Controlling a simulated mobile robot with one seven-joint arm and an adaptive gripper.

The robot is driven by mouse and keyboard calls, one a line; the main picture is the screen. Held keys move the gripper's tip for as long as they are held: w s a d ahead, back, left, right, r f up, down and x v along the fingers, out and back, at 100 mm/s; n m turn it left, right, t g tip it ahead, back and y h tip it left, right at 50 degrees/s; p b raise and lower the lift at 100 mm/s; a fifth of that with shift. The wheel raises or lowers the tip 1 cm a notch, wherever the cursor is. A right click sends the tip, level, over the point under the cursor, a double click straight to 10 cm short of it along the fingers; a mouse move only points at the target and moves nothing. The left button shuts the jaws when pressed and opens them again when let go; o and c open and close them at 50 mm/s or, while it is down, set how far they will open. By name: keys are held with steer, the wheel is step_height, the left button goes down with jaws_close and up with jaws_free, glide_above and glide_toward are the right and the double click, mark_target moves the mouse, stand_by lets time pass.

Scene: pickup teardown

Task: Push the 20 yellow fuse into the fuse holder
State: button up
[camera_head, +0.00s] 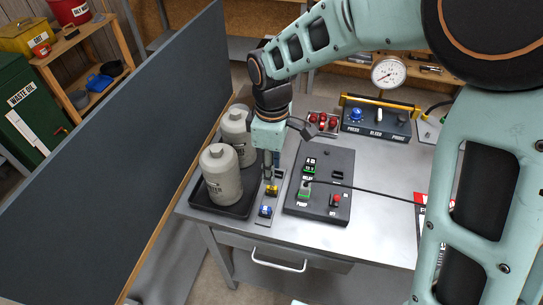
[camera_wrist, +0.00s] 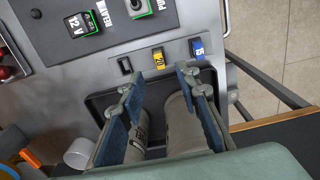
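The yellow fuse (camera_head: 272,190) stands on a narrow grey holder strip (camera_head: 262,222) beside the black tray. In the wrist view the yellow fuse (camera_wrist: 158,57) sits between an empty dark slot (camera_wrist: 124,65) and a blue fuse (camera_wrist: 197,47). I cannot tell how deep the yellow fuse sits. My gripper (camera_head: 268,174) points down over the strip, just behind the yellow fuse. In the wrist view my gripper (camera_wrist: 159,80) has its two blue-padded fingers apart, with nothing between the tips. The fingertips look close to the yellow fuse but apart from it.
Two grey filter canisters (camera_head: 222,176) stand in a black tray (camera_head: 240,207) left of the strip. A dark relay panel (camera_head: 322,160) with a cable lies to the right. A pressure control box (camera_head: 376,118) stands behind. A tall dark partition (camera_head: 120,150) borders the left.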

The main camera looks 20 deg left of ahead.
mark_target(272, 191)
step_height(272, 191, down, 8)
steer(key=shift+r, duration=0.1)
stand_by(0.4)
jaws_close()
